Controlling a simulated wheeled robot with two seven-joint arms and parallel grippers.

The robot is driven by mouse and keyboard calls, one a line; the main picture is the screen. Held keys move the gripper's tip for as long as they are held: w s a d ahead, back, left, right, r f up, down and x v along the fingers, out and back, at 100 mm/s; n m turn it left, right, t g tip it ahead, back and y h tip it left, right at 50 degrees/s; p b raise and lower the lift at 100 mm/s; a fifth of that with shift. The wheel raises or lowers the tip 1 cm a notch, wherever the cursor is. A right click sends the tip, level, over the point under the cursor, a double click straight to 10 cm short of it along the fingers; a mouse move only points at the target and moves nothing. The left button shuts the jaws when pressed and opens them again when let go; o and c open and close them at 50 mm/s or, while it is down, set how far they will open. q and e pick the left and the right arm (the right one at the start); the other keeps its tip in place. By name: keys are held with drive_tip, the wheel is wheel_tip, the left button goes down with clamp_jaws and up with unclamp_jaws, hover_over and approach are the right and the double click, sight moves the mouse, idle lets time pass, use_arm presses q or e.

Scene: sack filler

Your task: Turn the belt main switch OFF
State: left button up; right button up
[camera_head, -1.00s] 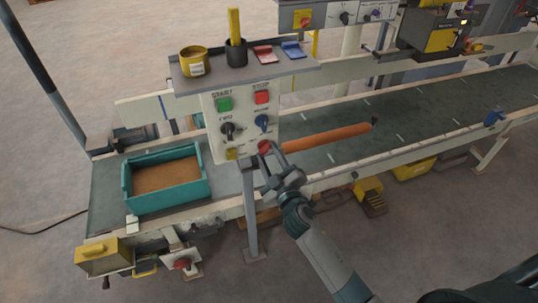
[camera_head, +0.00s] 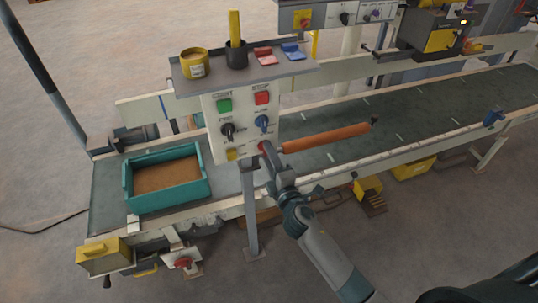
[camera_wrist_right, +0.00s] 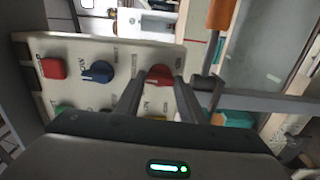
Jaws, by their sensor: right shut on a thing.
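The control panel (camera_head: 243,124) is an upright pale plate on a post beside the belt. It bears a green START button (camera_head: 224,105), a red STOP button (camera_head: 262,98), a black knob (camera_head: 228,129) and a blue knob (camera_head: 262,121). A red knob (camera_wrist_right: 160,76) sits at the panel's lower right, below the blue knob. My right gripper (camera_head: 266,150) reaches it from the front, shut on it with one finger on either side. The fingers partly hide the knob, and its pointer direction cannot be read. My left gripper is not in view.
A shelf (camera_head: 295,68) above the panel holds a yellow tin, a black cup and red and blue items. A teal crate (camera_head: 170,200) stands on the belt at left. An orange roller (camera_head: 325,138) lies across the belt right of the panel. A yellow box (camera_head: 102,255) is below left.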

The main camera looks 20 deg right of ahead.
drive_tip(key=shift+n, duration=0.3)
drive_tip(key=o, duration=1)
drive_tip(key=shift+o, duration=0.2)
drive_tip(key=shift+s, duration=0.15)
drive_tip(key=s+b, duration=0.4)
drive_tip(key=s, duration=1.3)
drive_tip(key=shift+d+b, duration=0.25)
drive_tip(key=shift+b, duration=0.05)
drive_tip(key=shift+s, duration=0.1)
